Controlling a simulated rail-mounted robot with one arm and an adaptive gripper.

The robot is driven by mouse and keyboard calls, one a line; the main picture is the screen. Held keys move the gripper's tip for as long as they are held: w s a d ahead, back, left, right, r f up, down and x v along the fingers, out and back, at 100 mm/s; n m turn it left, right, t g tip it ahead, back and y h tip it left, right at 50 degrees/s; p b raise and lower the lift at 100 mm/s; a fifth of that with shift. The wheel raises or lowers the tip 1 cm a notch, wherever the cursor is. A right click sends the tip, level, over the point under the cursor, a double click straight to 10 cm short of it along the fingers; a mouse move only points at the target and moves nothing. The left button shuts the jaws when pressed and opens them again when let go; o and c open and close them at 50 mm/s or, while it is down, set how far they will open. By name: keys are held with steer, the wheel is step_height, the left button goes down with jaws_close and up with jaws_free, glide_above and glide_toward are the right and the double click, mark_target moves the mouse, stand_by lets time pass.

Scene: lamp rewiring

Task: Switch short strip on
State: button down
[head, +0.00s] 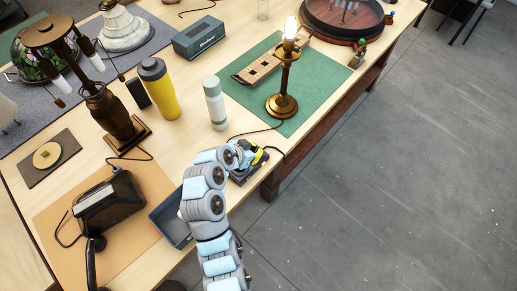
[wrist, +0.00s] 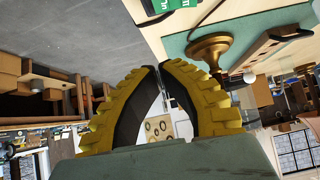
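My gripper (head: 250,160) is at the front edge of the workbench, over a small dark block (head: 240,178) that may be the short strip. The arm and gripper cover much of it, and I cannot make out its switch. In the wrist view my gripper's yellow, black-lined fingers (wrist: 160,71) come together at the tips, with nothing seen between them. A dark item with a green label (wrist: 172,6) lies on the bench beyond the tips. The brass candlestick lamp (head: 284,103) stands upright on the green mat with its bulb (head: 291,28) glowing. Its brass base (wrist: 210,48) shows in the wrist view.
A white-green bottle (head: 215,104) and a yellow flask (head: 160,92) stand left of the green mat (head: 318,84). A grey-blue tray (head: 165,218) lies beside my arm. Thin dark cords run near my gripper.

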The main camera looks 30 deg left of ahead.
steer(key=shift+d+b+v, duration=0.2)
steer(key=shift+b+v, duration=0.1)
steer(key=shift+v, duration=2.4)
